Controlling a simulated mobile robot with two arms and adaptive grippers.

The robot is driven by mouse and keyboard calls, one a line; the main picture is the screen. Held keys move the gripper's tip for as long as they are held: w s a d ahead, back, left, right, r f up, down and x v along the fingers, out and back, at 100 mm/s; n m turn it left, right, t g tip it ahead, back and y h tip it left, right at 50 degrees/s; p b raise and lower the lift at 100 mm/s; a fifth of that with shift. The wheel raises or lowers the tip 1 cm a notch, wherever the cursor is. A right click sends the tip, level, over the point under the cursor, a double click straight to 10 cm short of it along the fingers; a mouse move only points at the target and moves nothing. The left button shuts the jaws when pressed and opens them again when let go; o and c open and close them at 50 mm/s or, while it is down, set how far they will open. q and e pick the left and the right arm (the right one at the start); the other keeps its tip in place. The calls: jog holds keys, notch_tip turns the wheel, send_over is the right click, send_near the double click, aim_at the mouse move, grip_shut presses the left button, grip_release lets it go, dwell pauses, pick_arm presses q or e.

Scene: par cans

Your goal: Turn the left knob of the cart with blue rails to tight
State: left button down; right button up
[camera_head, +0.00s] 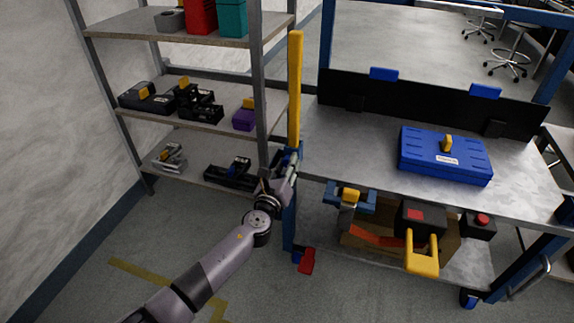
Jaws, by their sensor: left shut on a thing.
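The cart with blue rails has a grey worktop (360,150) and stands in the middle and right of the head view. A tall yellow bar (295,90) stands upright at its left corner, above a blue post (289,225). My left gripper (290,163) is at this corner, at about worktop height, with its arm coming from the bottom left. It is shut on the left knob, which the fingers hide almost fully, so I cannot tell the knob's angle. My right gripper is not in view.
A blue case (445,157) lies on the worktop. A shelf rack (190,122) with boxes stands close on the left. Floor at front left is clear.

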pick_arm(q)
jog(key=shift+f, duration=0.1)
jog(key=c, duration=1.2)
grip_release()
jog(key=shift+c, duration=0.2)
jog(key=shift+s, duration=0.15)
jog(key=v, duration=1.1)
jog(key=shift+s, duration=0.35)
jog(key=shift+a, duration=0.25)
